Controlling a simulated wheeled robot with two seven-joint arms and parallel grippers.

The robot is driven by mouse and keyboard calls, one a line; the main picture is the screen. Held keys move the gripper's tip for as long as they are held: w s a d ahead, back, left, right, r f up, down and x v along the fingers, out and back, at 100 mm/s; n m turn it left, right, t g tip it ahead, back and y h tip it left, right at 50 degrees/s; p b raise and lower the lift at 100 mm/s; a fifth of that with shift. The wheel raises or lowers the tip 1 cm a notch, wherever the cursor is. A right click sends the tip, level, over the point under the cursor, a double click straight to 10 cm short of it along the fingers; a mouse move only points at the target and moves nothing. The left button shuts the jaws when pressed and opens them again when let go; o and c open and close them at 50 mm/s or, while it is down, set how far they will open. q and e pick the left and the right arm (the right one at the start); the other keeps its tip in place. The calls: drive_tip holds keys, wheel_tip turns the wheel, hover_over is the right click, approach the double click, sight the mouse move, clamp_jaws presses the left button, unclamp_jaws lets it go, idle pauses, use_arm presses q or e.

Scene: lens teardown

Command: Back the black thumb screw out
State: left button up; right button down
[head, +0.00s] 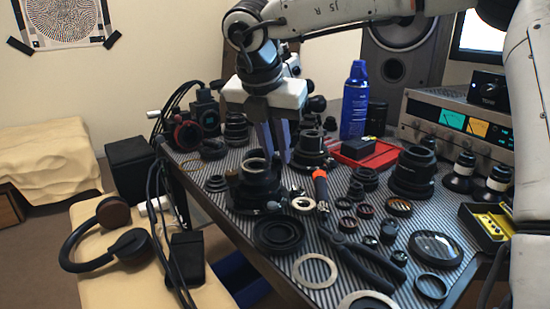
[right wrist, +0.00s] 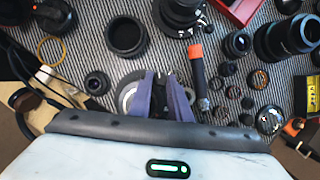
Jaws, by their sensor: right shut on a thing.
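My right gripper (head: 277,158) reaches down from above at the far side of a black lens assembly (head: 256,192) on the striped mat. Its two blue-grey fingers also show in the right wrist view (right wrist: 164,82). They are shut on a small dark part, which I take to be the black thumb screw (right wrist: 163,78). The fingers hide most of it, and I cannot tell how far its thread is in. The lens assembly shows partly behind the fingers in the right wrist view (right wrist: 129,94). My left gripper is not in view.
An orange-collared tool (head: 320,187) lies close right of the lens assembly. Black pliers (head: 362,255) and several rings lie in front. A blue spray can (head: 355,100) and red tray (head: 365,154) stand behind. The mat (head: 205,168) has little free room.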

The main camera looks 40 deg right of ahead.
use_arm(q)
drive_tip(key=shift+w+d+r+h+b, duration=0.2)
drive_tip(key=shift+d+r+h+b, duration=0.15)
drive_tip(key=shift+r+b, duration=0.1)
use_arm(e)
drive_tip(key=shift+s+n+t, duration=0.1)
drive_tip(key=shift+n+t, duration=0.3)
drive_tip(key=shift+n, duration=0.6)
drive_tip(key=c, duration=1.6)
unclamp_jaws()
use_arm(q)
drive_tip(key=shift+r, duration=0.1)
